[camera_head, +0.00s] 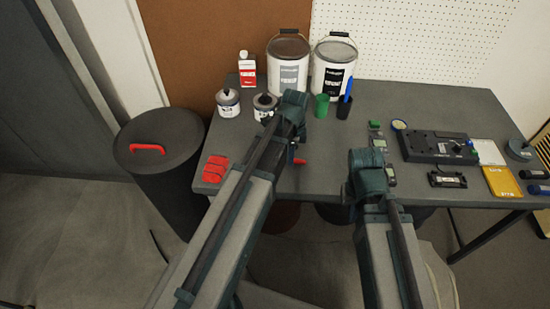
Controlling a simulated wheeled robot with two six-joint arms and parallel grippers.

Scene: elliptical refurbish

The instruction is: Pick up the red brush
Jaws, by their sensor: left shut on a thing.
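A small red piece (299,161), likely part of the red brush, shows at my left gripper (292,152) over the front of the grey table. My left gripper is shut on it; the arm and wrist hide most of the jaws and the held thing. I cannot tell whether the piece touches the table. My right arm ends at a wrist (369,162) near the table's front edge, to the right of the left gripper. Its fingers are hidden, and no held thing shows there.
The grey table (340,150) carries two paint buckets (289,75), small cans (228,103), a red-and-white bottle (247,70), a green cup (321,106) and red blocks (215,168). Electronics (432,147) and a yellow case (503,181) crowd the right. A dark bin (170,190) stands left.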

